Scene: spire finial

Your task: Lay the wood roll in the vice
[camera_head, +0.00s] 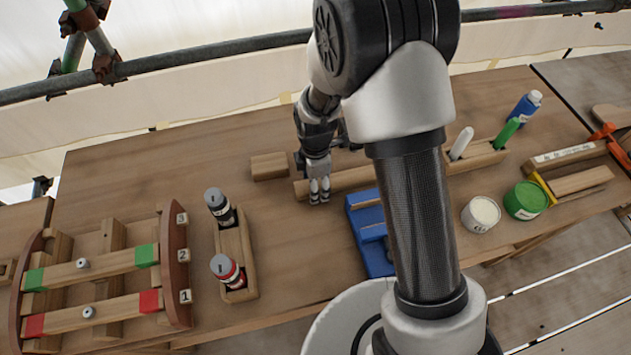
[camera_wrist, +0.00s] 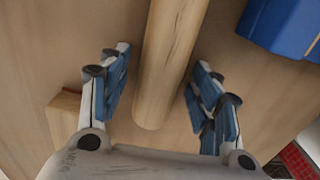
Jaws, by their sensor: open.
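The wood roll (camera_wrist: 168,65) is a pale wooden cylinder that passes between the fingers of my gripper (camera_wrist: 159,85) in the wrist view. The fingers stand apart, one on each side of it, with a visible gap on both sides. In the head view the roll (camera_head: 350,179) lies on the bench, and my gripper (camera_head: 319,190) is over its left end. The vice (camera_head: 371,252) is blue and stands on the bench to the right and nearer, partly hidden by my arm. Its blue corner also shows at the upper right of the wrist view (camera_wrist: 283,24).
A wooden block (camera_head: 270,166) lies left of the roll. A holder with two bottles (camera_head: 236,262) and a wooden rack (camera_head: 105,235) stand to the left. A white tin (camera_head: 481,214), a green tin (camera_head: 525,200) and a pen holder (camera_head: 478,157) stand to the right.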

